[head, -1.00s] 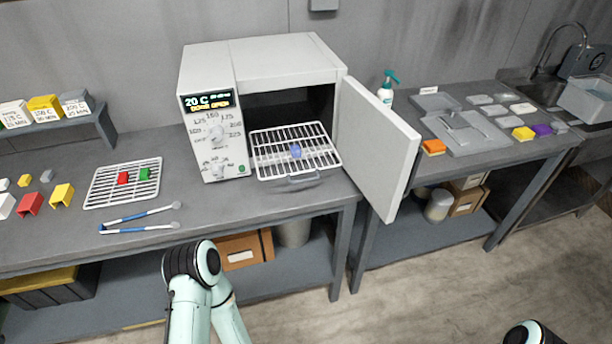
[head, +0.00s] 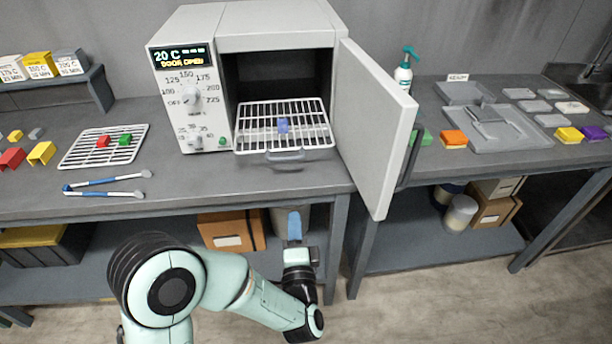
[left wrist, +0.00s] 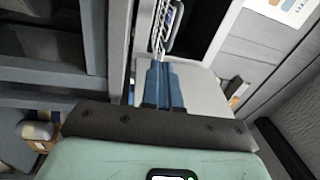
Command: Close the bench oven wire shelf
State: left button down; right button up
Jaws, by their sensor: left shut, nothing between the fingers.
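The bench oven (head: 275,30) stands on the bench with its door (head: 375,130) swung open to the right. Its display reads DOOR OPEN. The wire shelf (head: 262,143) is pulled out of the cavity, with a grey handle (head: 285,156) at its front and a small blue piece (head: 283,125) lying on it. My left gripper (head: 294,222) is shut and empty, pointing up below the shelf handle, apart from it and in front of the bench edge. In the left wrist view its blue fingers (left wrist: 163,85) are together, with the shelf handle (left wrist: 172,30) beyond them. My right gripper is not in view.
The open door juts over the bench's front edge, right of my left gripper. A cooling rack (head: 72,160) with red and green pieces and blue-handled tongs (head: 105,187) lie to the left. A spray bottle (head: 404,75) stands behind the door.

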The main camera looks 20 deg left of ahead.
pick_arm(q)
jog(key=r+y, duration=0.1)
send_near(285, 160)
jog(key=x, duration=0.7)
jog(key=shift+f, duration=0.1)
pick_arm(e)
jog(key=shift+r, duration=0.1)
pick_arm(q)
jog(key=shift+p, duration=0.3)
